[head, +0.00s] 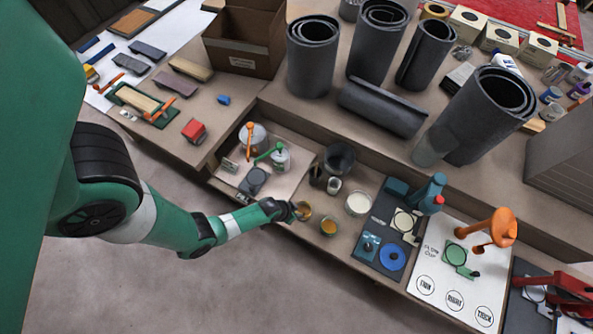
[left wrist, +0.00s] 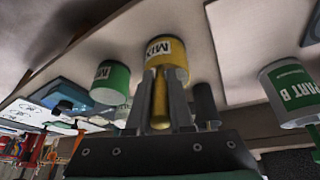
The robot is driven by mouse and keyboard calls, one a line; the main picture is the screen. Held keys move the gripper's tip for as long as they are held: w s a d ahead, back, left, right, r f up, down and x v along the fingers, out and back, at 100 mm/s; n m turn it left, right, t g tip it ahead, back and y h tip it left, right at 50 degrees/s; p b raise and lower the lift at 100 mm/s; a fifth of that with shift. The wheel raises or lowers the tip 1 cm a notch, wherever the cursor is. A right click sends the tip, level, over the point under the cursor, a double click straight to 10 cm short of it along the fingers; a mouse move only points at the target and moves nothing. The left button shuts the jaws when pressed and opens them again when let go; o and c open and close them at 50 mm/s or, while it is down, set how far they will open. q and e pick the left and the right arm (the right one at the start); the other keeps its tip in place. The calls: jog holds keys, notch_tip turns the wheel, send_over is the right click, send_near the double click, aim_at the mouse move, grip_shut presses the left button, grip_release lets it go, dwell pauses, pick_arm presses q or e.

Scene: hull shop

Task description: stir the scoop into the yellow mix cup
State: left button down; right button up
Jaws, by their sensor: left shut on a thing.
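The yellow mix cup (left wrist: 178,52), marked MIX, is straight ahead of my left gripper in the left wrist view. In the head view the yellow cup (head: 305,209) is just right of my left gripper (head: 290,211), which partly covers it. In the left wrist view my left gripper (left wrist: 160,105) is shut on a slim yellow stick (left wrist: 160,98). The stick overlaps the cup's side in that view; I cannot tell whether its end is inside. A green cup (left wrist: 110,82) stands beside the yellow one; it shows in the head view (head: 328,227) with orange-yellow contents. My right gripper is not in view.
A PART B tub (left wrist: 291,92) stands to one side in the left wrist view. Pump-topped tubs (head: 281,158), a white-filled cup (head: 358,203) and a dark pot (head: 339,158) stand nearby. A blue-grey mat (head: 370,262) and white board (head: 432,285) lie right.

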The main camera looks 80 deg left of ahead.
pick_arm(q)
jog(key=shift+w+a, duration=0.25)
jog(key=shift+w, duration=0.5)
jog(key=shift+s+a, duration=0.35)
jog(key=shift+s, duration=0.1)
jog(key=shift+r, duration=0.1)
jog(key=p+v, duration=0.7)
jog(key=shift+r+p, duration=0.2)
jog(key=shift+p, duration=0.15)
